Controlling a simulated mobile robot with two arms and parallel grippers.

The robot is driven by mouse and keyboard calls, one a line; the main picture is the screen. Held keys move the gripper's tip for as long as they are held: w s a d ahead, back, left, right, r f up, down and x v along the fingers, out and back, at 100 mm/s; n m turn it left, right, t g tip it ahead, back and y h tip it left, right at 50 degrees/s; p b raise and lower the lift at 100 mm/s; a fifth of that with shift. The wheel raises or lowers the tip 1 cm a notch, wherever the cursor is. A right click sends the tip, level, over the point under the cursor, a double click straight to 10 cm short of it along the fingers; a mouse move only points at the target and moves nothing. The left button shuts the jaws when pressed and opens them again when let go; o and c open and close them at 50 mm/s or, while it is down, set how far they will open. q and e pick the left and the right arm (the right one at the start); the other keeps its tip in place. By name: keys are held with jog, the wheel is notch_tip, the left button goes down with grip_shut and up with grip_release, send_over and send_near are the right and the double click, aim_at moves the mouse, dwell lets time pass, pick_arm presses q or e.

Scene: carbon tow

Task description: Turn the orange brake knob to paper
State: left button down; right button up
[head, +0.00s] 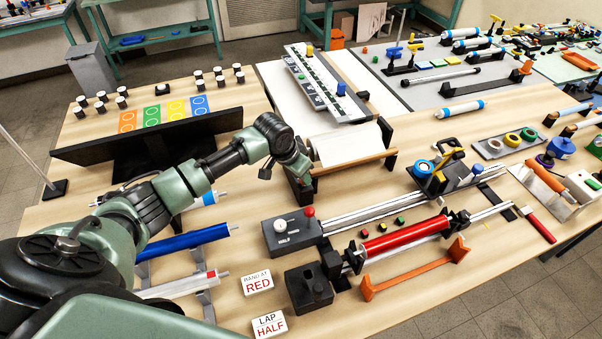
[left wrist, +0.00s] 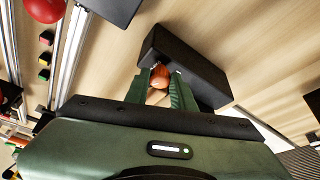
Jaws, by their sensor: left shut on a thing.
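The orange brake knob (left wrist: 159,73) shows in the left wrist view, at the near side of a dark block (left wrist: 192,68). The two green fingers of my left gripper (left wrist: 160,86) stand on either side of it and are shut on it. Any mark that the knob points to cannot be made out. In the head view my left arm reaches in from the left, and its hand (head: 292,165) is at the left end of the white paper roll (head: 346,145). The knob is hidden there behind the hand. My right gripper is not in view.
A wooden bar (head: 356,163) runs in front of the roll. A grey box with a red ball knob (head: 309,212) and a long rail stands nearer, with small coloured buttons (head: 385,225) beside it. A black panel (head: 150,140) stands under my arm. A red roller (head: 405,238) lies in front.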

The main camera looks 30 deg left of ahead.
pick_arm(q)
jog(key=shift+r, duration=0.1)
jog(key=c, duration=1.2)
grip_release()
jog(key=b+v, duration=0.1)
jog(key=v, duration=0.6)
jog(key=shift+s+r+b, duration=0.15)
jog(key=shift+r+b, duration=0.15)
jog(key=shift+b, duration=0.1)
